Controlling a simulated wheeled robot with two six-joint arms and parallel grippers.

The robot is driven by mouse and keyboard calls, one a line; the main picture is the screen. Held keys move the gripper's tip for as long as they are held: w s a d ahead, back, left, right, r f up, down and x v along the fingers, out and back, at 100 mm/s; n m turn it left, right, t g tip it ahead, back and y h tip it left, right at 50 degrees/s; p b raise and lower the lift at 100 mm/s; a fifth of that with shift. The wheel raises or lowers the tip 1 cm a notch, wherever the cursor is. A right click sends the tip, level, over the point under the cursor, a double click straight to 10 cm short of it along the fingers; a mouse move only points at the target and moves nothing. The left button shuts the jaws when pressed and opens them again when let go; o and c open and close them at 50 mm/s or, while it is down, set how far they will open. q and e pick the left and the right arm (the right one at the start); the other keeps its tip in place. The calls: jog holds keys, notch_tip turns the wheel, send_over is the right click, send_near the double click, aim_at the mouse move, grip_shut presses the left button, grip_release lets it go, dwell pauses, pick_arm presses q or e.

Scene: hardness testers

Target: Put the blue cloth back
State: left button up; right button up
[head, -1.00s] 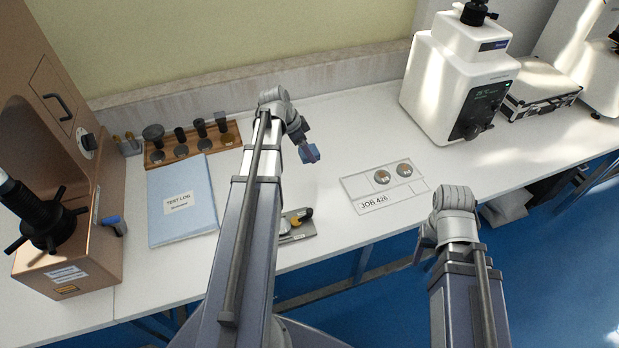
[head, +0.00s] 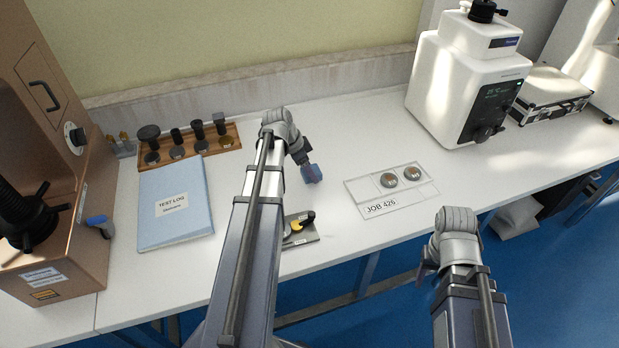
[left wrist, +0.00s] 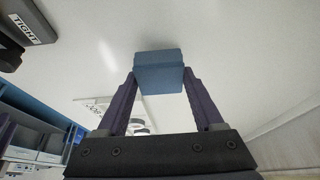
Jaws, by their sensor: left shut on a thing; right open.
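The blue cloth (head: 312,174) is a small folded block. My left gripper (head: 304,163) is shut on it and holds it over the bare white bench, between the blue test log and the JOB 426 tray. In the left wrist view the cloth (left wrist: 159,72) sits between the two fingertips (left wrist: 160,84), with white bench top behind it. I cannot tell how high it is above the bench. My right gripper (head: 428,270) is open and empty off the bench's front edge, partly hidden by its own wrist.
The JOB 426 tray (head: 408,205) holds two round samples. A grey plate with a black and yellow tool (head: 300,228) lies near the front edge. The test log (head: 172,225), wooden rack (head: 226,141) and copper-coloured tester (head: 75,262) are left; a white tester (head: 440,95) is right.

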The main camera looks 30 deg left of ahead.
pick_arm(q)
jog(key=shift+f+b, duration=0.3)
jog(key=shift+f, duration=0.55)
pick_arm(e)
jog(key=shift+f, duration=0.85)
pick_arm(q)
jog(key=shift+f, duration=0.2)
jog(key=o, duration=1.2)
pick_arm(e)
jog(key=shift+f, duration=0.15)
pick_arm(q)
jog(key=shift+r, duration=0.2)
jog(key=shift+s+a+r+p, duration=0.1)
jog(key=shift+s+r+p, duration=0.05)
jog(key=shift+r+p, duration=0.4)
jog(key=p+v, duration=1)
jog(key=v, duration=0.1)
pick_arm(e)
notch_tip(320, 180, up, 11)
jog(key=shift+r, duration=0.2)
